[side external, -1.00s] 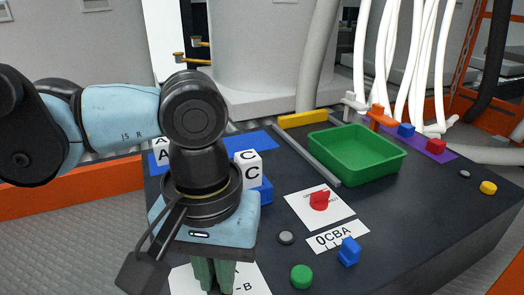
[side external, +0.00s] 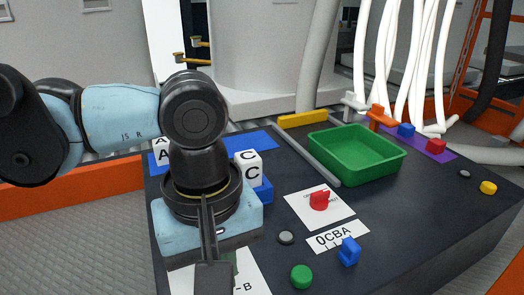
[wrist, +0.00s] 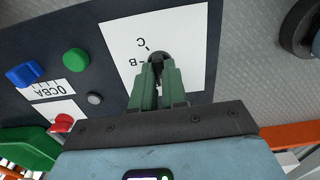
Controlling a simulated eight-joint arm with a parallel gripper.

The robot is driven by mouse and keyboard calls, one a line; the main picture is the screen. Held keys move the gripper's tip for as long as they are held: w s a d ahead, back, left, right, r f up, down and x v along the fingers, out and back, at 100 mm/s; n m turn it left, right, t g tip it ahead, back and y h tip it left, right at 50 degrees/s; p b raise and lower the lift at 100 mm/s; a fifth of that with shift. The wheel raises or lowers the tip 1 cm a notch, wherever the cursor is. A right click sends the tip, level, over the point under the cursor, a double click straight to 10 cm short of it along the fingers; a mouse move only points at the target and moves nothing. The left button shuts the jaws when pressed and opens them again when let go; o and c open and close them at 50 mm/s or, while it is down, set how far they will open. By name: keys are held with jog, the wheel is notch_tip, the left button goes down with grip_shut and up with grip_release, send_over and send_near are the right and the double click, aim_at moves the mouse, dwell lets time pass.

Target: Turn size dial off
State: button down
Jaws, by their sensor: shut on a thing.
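A black dial (wrist: 158,57) sits on a white sheet (wrist: 190,30) printed with B and C marks. My gripper (wrist: 158,68) has its green fingers shut on the dial in the wrist view. The fingers cover much of the dial, so its pointing direction cannot be told. In the side view the sheet (side external: 252,278) shows partly below my wrist, which hides the dial and most of the fingers. A blue knob (side external: 349,252) stands upright beside a label (side external: 322,239) reading 0CBA, apart from my gripper.
A green button (side external: 301,276), a grey button (side external: 286,237) and a red knob (side external: 320,200) are right of my wrist. A green bin (side external: 357,153) stands farther back. White blocks lettered A and C (side external: 248,165) stand behind my wrist. The dark tabletop's right side is mostly clear.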

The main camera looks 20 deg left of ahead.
dwell(0.3)
jog(key=c, duration=1.2)
grip_release()
jog(key=shift+o, duration=0.2)
notch_tip(320, 180, up, 12)
jog(key=w+a+f+m+t, duration=0.1)
jog(key=a+f+m+t, duration=0.1)
jog(key=a+f, duration=0.3)
jog(key=w+a+f+m+t, duration=0.2)
jog(key=a+f+m, duration=0.2)
jog(key=a, duration=1)
jog(key=w+a+f+m+t, duration=0.2)
jog(key=a+f+m+t, duration=0.1)
jog(key=a+f, duration=0.5)
jog(key=shift+a+f, duration=0.15)
jog(key=shift+a, duration=1.1)
